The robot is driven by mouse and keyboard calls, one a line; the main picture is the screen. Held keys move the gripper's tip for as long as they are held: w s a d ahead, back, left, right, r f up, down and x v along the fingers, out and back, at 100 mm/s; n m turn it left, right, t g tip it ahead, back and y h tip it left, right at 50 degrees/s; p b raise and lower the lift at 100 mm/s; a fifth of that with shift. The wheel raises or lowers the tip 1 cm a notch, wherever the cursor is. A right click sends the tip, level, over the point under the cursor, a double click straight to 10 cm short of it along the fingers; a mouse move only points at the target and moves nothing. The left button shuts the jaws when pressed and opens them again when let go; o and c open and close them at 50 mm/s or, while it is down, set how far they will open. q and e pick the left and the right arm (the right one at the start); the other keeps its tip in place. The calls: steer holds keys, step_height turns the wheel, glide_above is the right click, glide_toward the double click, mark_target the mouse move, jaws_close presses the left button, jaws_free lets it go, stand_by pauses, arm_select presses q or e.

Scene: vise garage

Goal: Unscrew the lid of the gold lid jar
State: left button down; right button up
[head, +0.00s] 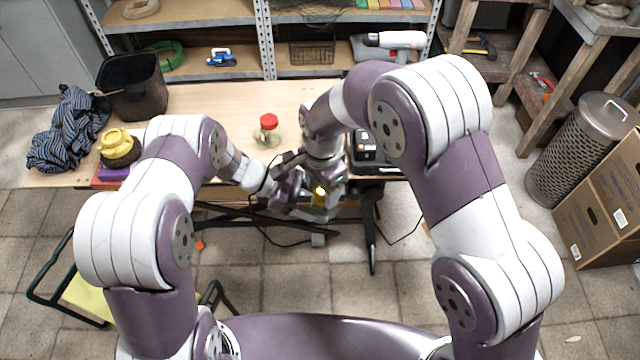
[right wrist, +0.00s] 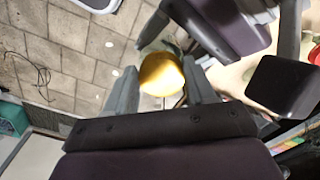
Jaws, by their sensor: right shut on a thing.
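The gold lid (head: 320,193) shows low in front of the table's near edge in the head view. In the right wrist view the gold lid (right wrist: 161,75) is large between the two fingers of my right gripper (right wrist: 163,88), which is shut on it. My right gripper (head: 322,188) points down in the head view. My left gripper (head: 292,190) comes in from the left, close beside the lid. Its fingers are partly hidden, so I cannot tell whether it is open or shut. The jar body below the lid is mostly hidden.
A jar with a red lid (head: 269,122) stands on the wooden table (head: 225,105). A black bin (head: 135,88), a striped cloth (head: 70,135) and a yellow-topped object (head: 118,145) are at the left. A black case (head: 370,155) lies right of my right gripper.

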steer(key=n, duration=0.4)
steer(key=shift+s+d+f+n, duration=0.1)
steer(key=shift+s+f+n, duration=0.1)
steer(key=shift+s+n, duration=0.15)
steer(key=n, duration=0.4)
steer(key=shift+d, duration=0.15)
steer(key=n, duration=0.4)
steer(key=shift+w+d, duration=0.1)
steer(key=shift+d, duration=0.05)
steer(key=n, duration=0.4)
steer(key=shift+w+d, duration=0.1)
steer(key=n, duration=0.3)
steer(key=shift+w+n, duration=0.15)
steer(key=shift+n, duration=0.2)
steer(key=n, duration=0.4)
steer(key=shift+w, duration=0.25)
steer(key=n, duration=0.4)
steer(key=shift+w, duration=0.15)
steer(key=n, duration=0.6)
steer(key=shift+w+a+r, duration=0.1)
steer(key=shift+w+a, duration=0.1)
steer(key=n, duration=0.3)
steer(key=shift+w+a, duration=0.15)
